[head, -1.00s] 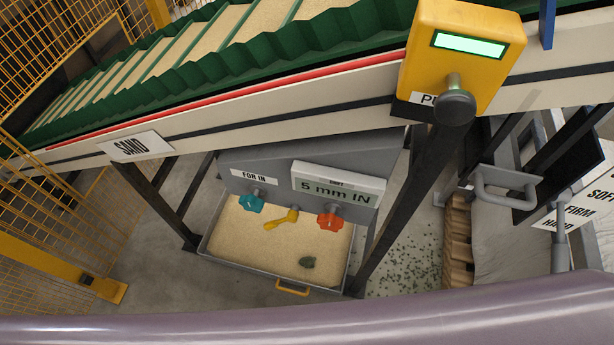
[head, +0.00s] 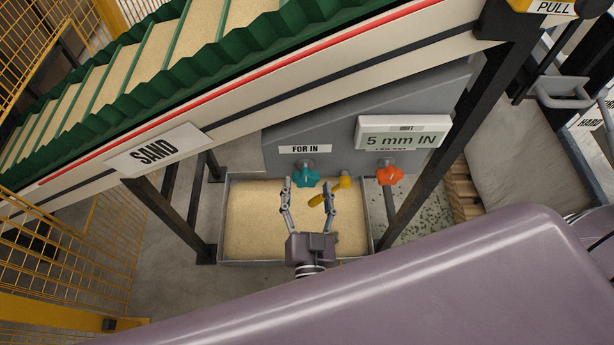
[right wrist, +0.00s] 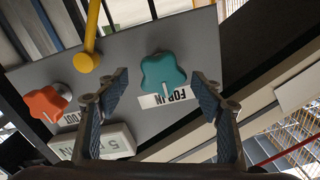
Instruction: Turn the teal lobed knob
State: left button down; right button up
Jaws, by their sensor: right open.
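The teal lobed knob (head: 306,177) sticks out of the grey panel under the "FOR IN" label. My right gripper (head: 307,192) is open and empty just in front of the knob, its two fingers pointing up toward it, one on each side. In the right wrist view the teal knob (right wrist: 163,72) shows whole, between and beyond the open fingers of the right gripper (right wrist: 158,80), with no visible touch. Its white pointer line shows there. My left gripper is not in view.
A yellow lever (head: 344,182) and an orange lobed knob (head: 389,176) sit right of the teal knob. A display (head: 402,138) reads "5 mm IN". The sand tray (head: 222,225) lies below, and the conveyor with its "SAND" sign (head: 155,150) slants above.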

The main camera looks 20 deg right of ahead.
jog(key=shift+x, duration=0.8)
jog(key=shift+w, duration=0.65)
jog(key=shift+d, duration=0.1)
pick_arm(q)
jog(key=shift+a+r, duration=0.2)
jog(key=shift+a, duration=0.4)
pick_arm(e)
jog(key=c, duration=1.2)
